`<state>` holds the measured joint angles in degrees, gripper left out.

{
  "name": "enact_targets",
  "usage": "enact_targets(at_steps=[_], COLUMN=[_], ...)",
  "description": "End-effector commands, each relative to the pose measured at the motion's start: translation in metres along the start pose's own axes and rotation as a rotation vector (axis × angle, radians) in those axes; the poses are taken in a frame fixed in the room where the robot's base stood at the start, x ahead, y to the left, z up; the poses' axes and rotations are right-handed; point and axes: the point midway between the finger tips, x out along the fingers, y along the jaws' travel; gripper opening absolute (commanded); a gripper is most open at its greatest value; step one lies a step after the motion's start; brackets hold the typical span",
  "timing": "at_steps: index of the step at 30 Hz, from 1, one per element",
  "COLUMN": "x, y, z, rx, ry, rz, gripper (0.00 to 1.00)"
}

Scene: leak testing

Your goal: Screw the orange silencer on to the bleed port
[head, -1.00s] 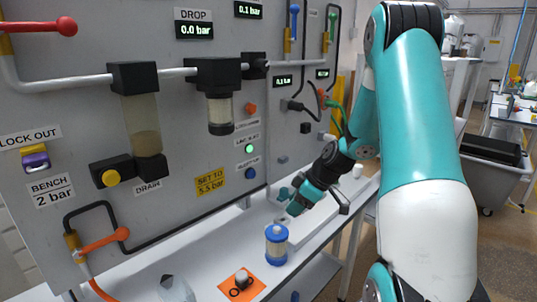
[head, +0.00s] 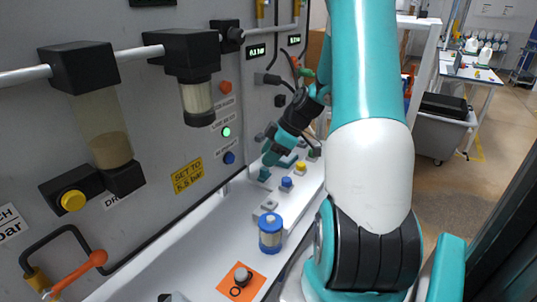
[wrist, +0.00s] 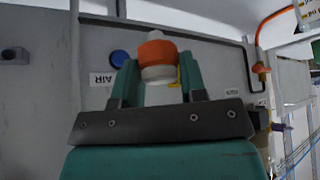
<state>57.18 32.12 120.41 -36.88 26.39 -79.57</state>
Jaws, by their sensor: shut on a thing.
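The orange silencer (wrist: 157,49), with pale parts above and below its orange band, sits between the teal fingers of my gripper (wrist: 157,78) in the wrist view. The gripper is shut on it. In the head view my gripper (head: 267,168) is low beside the grey panel, above the far part of the white bench. The silencer cannot be made out there. I cannot tell which fitting is the bleed port, and no contact between the silencer and a port shows.
The grey panel (head: 140,215) runs along the left with bowls and knobs. On the white bench (head: 205,248) stand a blue-capped canister (head: 270,232), an orange mat (head: 252,287) and several coloured knobs near my gripper. The wrist view shows a blue button (wrist: 119,58) and a dark hose.

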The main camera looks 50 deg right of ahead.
Motion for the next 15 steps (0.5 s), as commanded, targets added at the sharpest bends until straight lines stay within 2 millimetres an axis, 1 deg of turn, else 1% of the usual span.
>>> enact_targets(at_steps=[5, 15], x=[0.006, 0.035], y=[0.0, 0.0], z=[0.006, 0.025], rx=[-0.005, -0.004], ry=[0.001, 0.001], rz=[-0.003, -0.003], gripper=[0.0, 0.0])
